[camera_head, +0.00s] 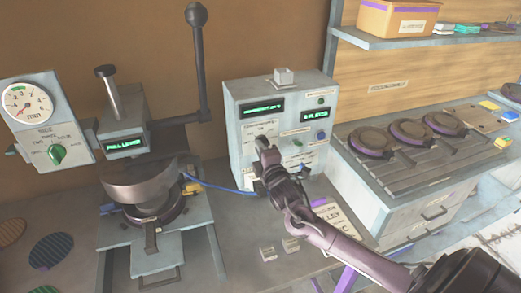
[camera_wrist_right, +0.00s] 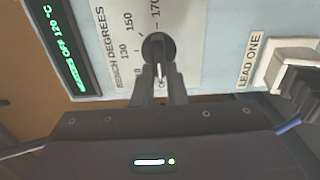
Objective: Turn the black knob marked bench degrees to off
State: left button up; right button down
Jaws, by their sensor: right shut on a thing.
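The black knob marked bench degrees (camera_wrist_right: 156,42) sits on a pale dial plate in the right wrist view. A white pointer line on the knob runs downward in that picture, between the fingers. My right gripper (camera_wrist_right: 160,72) is shut on the knob, one finger on each side. In the head view my right gripper (camera_head: 262,145) is at the front of the grey control box (camera_head: 243,160) and hides the knob. My left gripper is not in view.
A lit green display (camera_wrist_right: 64,40) is beside the scale; it seems to read off and 120 °C. The press (camera_head: 150,180) stands left of the box, with a blue cable (camera_head: 225,188) between.

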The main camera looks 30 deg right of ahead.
jog(key=shift+f, duration=0.1)
jog(key=c, duration=1.5)
grip_release()
jog(key=shift+o, duration=0.2)
jog(key=shift+s, duration=0.1)
jog(key=b+v, duration=0.2)
jog(key=v, duration=0.5)
jog(key=shift+s, duration=0.3)
jog(key=shift+a, duration=0.1)
